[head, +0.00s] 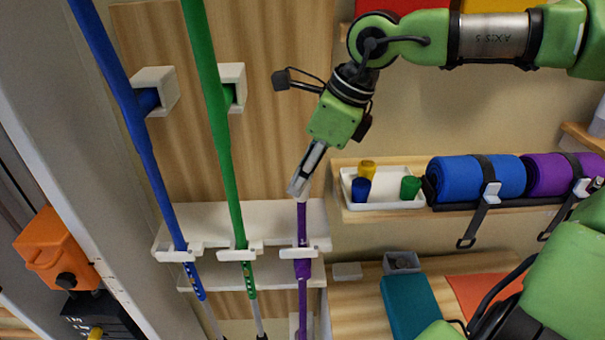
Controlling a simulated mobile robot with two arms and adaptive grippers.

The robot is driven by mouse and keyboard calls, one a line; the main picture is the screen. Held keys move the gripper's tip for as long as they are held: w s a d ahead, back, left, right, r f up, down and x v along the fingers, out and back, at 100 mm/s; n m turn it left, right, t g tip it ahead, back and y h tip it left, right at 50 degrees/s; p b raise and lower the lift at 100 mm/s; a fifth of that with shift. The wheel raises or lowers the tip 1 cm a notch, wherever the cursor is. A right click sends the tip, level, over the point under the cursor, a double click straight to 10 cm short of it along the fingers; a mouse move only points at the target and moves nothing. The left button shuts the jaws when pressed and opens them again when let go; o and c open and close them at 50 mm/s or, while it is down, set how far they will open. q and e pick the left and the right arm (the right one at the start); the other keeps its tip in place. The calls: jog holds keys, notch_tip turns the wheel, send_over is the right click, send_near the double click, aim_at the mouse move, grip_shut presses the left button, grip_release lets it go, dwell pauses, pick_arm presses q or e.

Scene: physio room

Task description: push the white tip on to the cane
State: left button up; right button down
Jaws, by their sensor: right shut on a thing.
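My right gripper (299,187) points down at the top end of the purple cane (304,228). Its fingers are shut on a small pale piece, which appears to be the white tip; the fingers hide most of it. The purple cane stands upright in a slot of the white rack (280,222), with its top end right under the fingertips. I cannot tell whether the tip touches the cane or how far it is on. My left gripper is not in view.
A blue cane (146,150) and a green cane (222,140) stand left of the gripper. A white tray (390,202) with yellow, blue and green caps sits on a shelf to the right, beside rolled blue (475,180) and purple mats (548,174).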

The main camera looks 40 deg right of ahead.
jog(key=shift+s+f+b, duration=0.1)
jog(key=shift+f+b, duration=0.65)
jog(key=shift+f, duration=0.15)
jog(key=c, duration=1.6)
grip_release()
jog(key=shift+r, duration=0.1)
jog(key=o, duration=0.4)
jog(key=shift+o, duration=0.2)
jog(key=shift+r, duration=0.1)
jog(key=shift+r+p, duration=2.6)
jog(key=shift+r, duration=1.35)
jog(key=shift+f, duration=0.15)
